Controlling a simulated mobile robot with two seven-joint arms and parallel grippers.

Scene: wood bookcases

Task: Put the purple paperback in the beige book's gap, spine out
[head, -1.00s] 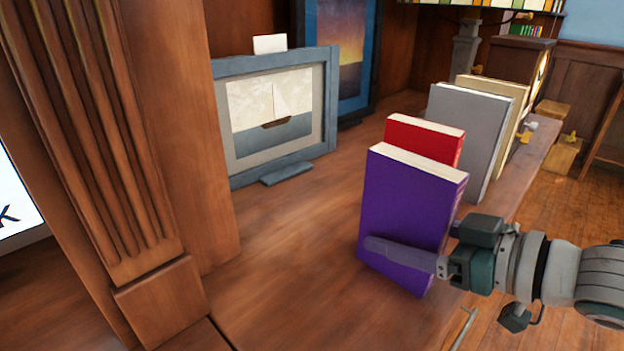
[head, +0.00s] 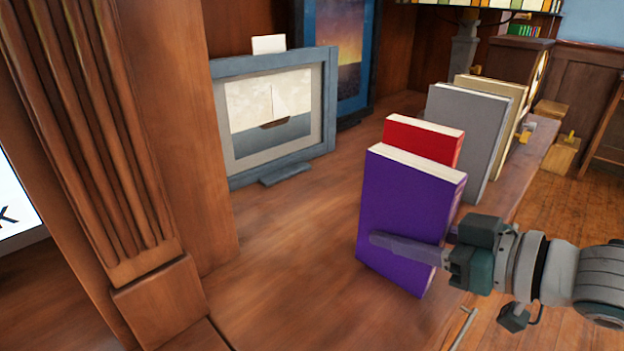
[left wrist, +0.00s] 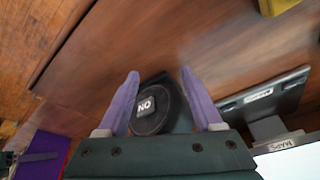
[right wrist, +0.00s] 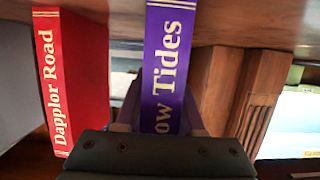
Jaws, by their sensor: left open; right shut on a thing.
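The purple paperback (head: 410,205) is upright at the front of the row in the head view, its cover facing me. My right gripper (head: 408,248) is shut on it, one finger across the lower cover. In the right wrist view the spine of the purple paperback (right wrist: 168,60) faces the camera between the fingers. A beige book (head: 521,110) stands at the far end of the row, mostly hidden behind a grey book (head: 470,135). No gap beside the beige book can be made out. My left gripper (left wrist: 158,75) is open and holds nothing, seen only in its wrist view.
A red book (head: 425,138) stands just behind the purple one; its spine shows in the right wrist view (right wrist: 72,80). A framed boat picture (head: 220,130) stands left, with clear wood between. A fluted post (head: 95,120) bounds the left. A round dark object (left wrist: 150,118) lies below my left fingers.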

